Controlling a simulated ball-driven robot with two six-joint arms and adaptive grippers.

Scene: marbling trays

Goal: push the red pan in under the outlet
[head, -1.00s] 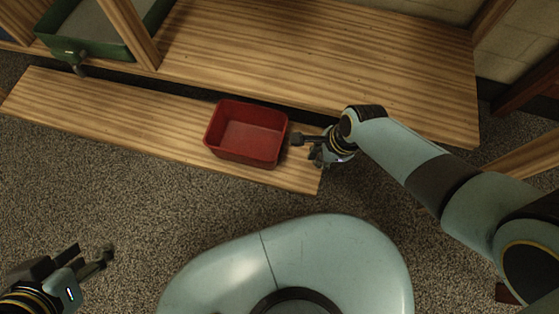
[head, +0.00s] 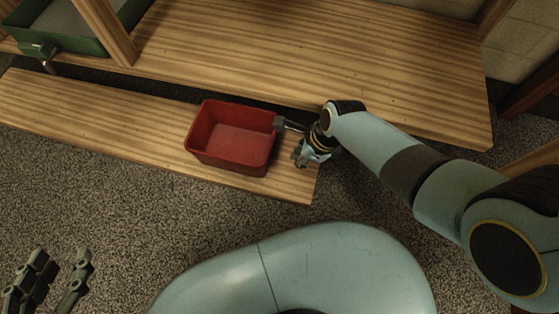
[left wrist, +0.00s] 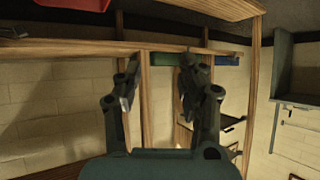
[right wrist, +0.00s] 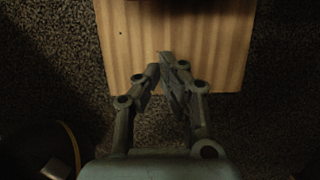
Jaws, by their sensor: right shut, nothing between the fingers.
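The red pan (head: 232,140) stands upright and empty on the low front board (head: 100,108). The outlet (head: 50,62) is a small dark spout on the front of the green tray (head: 80,42), at the far left of the pan. My right gripper (head: 286,132) is at the pan's right end, its tip close to the wall; I cannot tell whether they touch. In the right wrist view its fingers (right wrist: 162,62) are together and empty over the board. My left gripper (head: 55,278) is open and empty above the floor, its fingers (left wrist: 158,75) apart in the left wrist view.
A wooden post (head: 105,30) stands beside the green tray, on the raised wooden shelf (head: 300,60). A dark gap runs between shelf and board. The board between pan and outlet is clear. A red object (left wrist: 75,4) shows at the left wrist view's top edge.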

